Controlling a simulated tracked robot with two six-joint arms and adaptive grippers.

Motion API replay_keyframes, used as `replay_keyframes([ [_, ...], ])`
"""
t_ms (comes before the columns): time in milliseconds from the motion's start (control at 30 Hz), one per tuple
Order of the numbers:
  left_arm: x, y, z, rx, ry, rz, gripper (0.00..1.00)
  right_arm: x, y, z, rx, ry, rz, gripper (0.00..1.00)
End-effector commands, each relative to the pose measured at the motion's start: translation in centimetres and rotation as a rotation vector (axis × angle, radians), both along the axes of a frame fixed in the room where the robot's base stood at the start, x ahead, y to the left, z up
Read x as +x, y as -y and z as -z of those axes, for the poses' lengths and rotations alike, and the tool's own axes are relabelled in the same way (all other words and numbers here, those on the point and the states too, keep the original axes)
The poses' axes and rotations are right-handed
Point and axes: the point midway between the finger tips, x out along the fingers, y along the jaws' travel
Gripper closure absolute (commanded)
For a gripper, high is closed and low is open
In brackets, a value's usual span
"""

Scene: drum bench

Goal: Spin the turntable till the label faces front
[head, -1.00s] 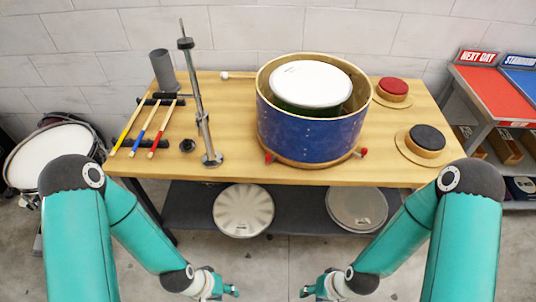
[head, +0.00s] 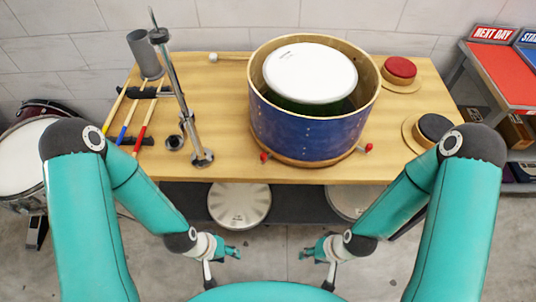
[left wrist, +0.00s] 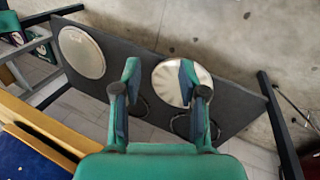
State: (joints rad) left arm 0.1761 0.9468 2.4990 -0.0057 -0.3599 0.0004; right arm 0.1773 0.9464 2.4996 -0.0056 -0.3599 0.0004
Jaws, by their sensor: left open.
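A blue drum shell (head: 300,132) with wooden rims stands upright on the bench. A smaller drum with a white head (head: 310,72) sits inside it. Two red-ended parts (head: 265,157) stick out low at the shell's front. No label shows on the visible side of the shell, and I cannot make out a turntable for certain. My left gripper (head: 233,252) is open and empty in front of the bench; its spread fingers also show in the left wrist view (left wrist: 160,82), above the lower shelf. My right gripper (head: 306,254) is also in front of the bench, its jaws unclear.
The wooden bench (head: 215,95) carries sticks (head: 128,120), a metal stand (head: 178,90) and a grey cylinder (head: 144,55) at left. Red (head: 400,70) and black (head: 435,127) round pieces lie at right. The lower shelf (left wrist: 225,105) holds round drumheads (left wrist: 82,52).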

Motion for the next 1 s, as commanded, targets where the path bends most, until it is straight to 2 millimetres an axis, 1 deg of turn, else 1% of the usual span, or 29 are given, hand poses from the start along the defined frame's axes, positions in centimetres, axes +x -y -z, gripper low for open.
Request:
replay_keyframes([
  [67,0.1,0.0,0.1,0.000,0.004,0.000,0.53,0.0,0.0,0.2,0.000,0.000,-0.001,0.60],
  [167,0.9,-0.2,0.5,0.000,0.034,0.002,0.53,0.0,0.0,1.2,0.000,0.001,-0.001,0.60],
  [233,2.1,-0.3,1.1,0.000,0.078,0.006,0.53,0.0,0.0,2.5,0.000,0.001,-0.001,0.60],
  [267,2.8,-1.0,1.4,0.000,0.104,0.010,0.53,0.1,0.0,3.2,0.000,0.001,-0.001,0.60],
  [300,3.9,-2.0,1.7,0.001,0.145,0.016,0.53,0.0,0.0,4.4,0.000,0.001,-0.001,0.60],
  [367,5.8,-2.5,2.2,0.001,0.220,0.023,0.53,0.0,0.0,6.4,0.000,0.001,0.000,0.60],
  [467,9.2,-2.8,2.6,-0.003,0.374,0.043,0.53,0.0,0.0,10.3,0.000,0.000,-0.001,0.60],
  [500,10.7,-2.9,2.5,-0.006,0.444,0.053,0.53,0.0,0.0,12.0,0.000,0.000,-0.001,0.60],
  [567,12.7,-3.0,2.1,-0.011,0.551,0.071,0.53,0.0,0.0,14.5,0.000,0.000,-0.001,0.60],
  [600,13.8,-3.0,1.7,-0.016,0.621,0.083,0.53,0.0,0.0,16.1,0.000,0.000,-0.001,0.60],
  [667,15.3,-3.0,0.9,-0.023,0.727,0.102,0.53,0.0,0.0,18.5,0.000,0.001,0.000,0.60],
  [700,16.2,-2.9,0.3,-0.028,0.796,0.119,0.53,0.0,0.0,20.1,0.000,0.001,0.000,0.60],
  [833,17.8,-2.6,-2.0,-0.046,1.012,0.171,0.53,0.0,0.0,25.0,0.000,0.001,-0.001,0.60],
  [900,18.1,-2.3,-3.3,-0.056,1.122,0.202,0.53,0.0,0.0,27.5,0.000,0.001,-0.001,0.60],
  [1000,17.8,-1.9,-5.0,-0.069,1.265,0.249,0.53,0.0,0.0,30.8,0.000,0.001,-0.001,0.60],
])
